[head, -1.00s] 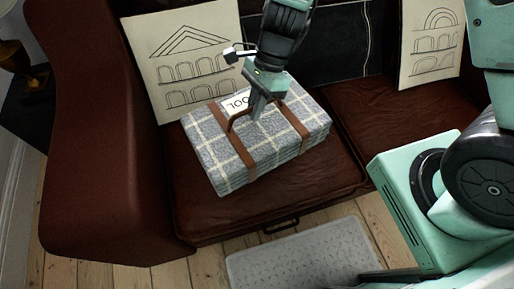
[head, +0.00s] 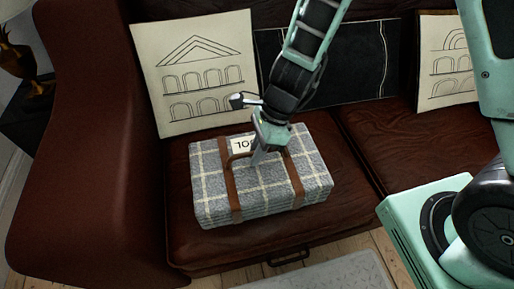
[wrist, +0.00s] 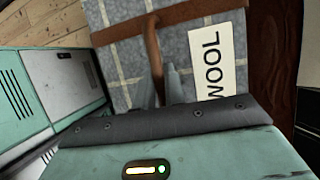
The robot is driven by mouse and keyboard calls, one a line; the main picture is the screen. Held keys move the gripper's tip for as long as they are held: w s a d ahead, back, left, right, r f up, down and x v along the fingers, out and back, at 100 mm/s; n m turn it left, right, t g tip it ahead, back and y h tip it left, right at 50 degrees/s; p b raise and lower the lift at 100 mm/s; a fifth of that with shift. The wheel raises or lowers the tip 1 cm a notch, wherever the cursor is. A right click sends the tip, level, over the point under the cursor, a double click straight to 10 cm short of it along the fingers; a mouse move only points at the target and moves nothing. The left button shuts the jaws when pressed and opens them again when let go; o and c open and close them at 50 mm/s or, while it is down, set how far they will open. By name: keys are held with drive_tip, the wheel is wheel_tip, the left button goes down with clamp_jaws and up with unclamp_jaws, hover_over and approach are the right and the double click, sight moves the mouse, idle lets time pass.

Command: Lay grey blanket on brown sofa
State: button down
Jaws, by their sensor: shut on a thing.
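The grey blanket (head: 270,200) is a folded, checked bundle with cream lines, two brown straps, a brown handle and a white label. It lies flat on the left seat of the brown sofa (head: 340,231). My gripper (head: 257,158) is above the bundle, shut on its brown handle. In the wrist view the blanket (wrist: 130,62) fills the upper middle, and the fingertips (wrist: 167,85) are at the handle beside the label reading WOOL. The blanket's underside is hidden.
A cream cushion with a drawn building (head: 195,75) leans on the sofa back at left. A dark cushion (head: 350,65) stands behind my arm, and another cream cushion (head: 447,65) is at right. A grey mat (head: 320,273) lies on the floorboards in front.

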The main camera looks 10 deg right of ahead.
sight(257, 168)
drive_tip(key=shift+f+b, duration=1)
drive_tip(key=shift+f, duration=0.8)
drive_tip(key=shift+f, duration=0.15)
drive_tip(key=c, duration=1.5)
unclamp_jaws()
